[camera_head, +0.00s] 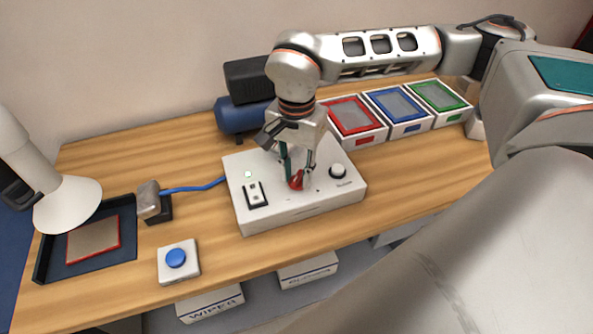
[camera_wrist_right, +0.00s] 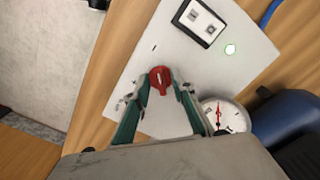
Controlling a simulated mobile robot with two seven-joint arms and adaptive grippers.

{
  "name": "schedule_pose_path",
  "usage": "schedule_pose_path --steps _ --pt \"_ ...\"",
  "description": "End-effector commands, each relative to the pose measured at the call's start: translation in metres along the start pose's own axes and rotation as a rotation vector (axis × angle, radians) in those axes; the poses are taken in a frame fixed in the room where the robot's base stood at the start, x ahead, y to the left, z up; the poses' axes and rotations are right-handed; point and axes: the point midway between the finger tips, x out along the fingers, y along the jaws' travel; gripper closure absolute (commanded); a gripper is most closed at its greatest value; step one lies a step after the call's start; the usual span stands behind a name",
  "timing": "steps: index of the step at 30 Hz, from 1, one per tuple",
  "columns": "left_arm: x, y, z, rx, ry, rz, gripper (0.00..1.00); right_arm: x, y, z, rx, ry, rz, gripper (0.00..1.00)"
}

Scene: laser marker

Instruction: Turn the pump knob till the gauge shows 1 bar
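A white control box (camera_head: 300,208) stands mid-table. It carries a red knob (camera_head: 297,180), a black and white rocker switch (camera_head: 255,194), a lit green lamp (camera_head: 248,174) and a black-rimmed white knob (camera_head: 338,171). My right gripper (camera_head: 296,172) reaches down over the box. In the right wrist view its green fingertips stand on both sides of the red knob (camera_wrist_right: 160,80) and appear to touch it. A round white gauge (camera_wrist_right: 226,116) with a red needle shows beside the right finger, partly covered by the gripper; its figures are too small to read. My left gripper is out of view.
A blue cylinder (camera_head: 240,116) lies behind the box. Red, blue and green trays (camera_head: 436,96) line the back right. A blue push-button (camera_head: 176,258), a black tray (camera_head: 120,210) and a white flared nozzle (camera_head: 68,204) are left. The table front is mostly clear.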

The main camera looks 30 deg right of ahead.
Motion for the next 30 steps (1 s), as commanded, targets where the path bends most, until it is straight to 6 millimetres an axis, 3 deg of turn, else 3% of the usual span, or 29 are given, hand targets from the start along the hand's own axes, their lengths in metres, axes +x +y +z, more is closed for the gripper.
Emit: schedule_pose_path --steps 5,8,9,20,30 --pt "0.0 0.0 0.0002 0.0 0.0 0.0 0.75 0.0001 -0.0001 0.0 0.0 0.0 0.0 0.76" --pt "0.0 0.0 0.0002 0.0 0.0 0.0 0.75 0.0001 -0.0002 0.0001 0.0 0.0 0.0 0.99" --pt "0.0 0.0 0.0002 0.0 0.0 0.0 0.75 0.0 -0.0002 0.0001 0.0 0.0 0.0 1.0" --pt "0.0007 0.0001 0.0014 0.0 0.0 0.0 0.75 0.0002 -0.0004 0.0001 0.023 0.0 -0.001 1.0" --pt "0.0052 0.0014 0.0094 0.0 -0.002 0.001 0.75 0.0011 -0.0016 0.0 0.217 -0.001 -0.001 1.0"
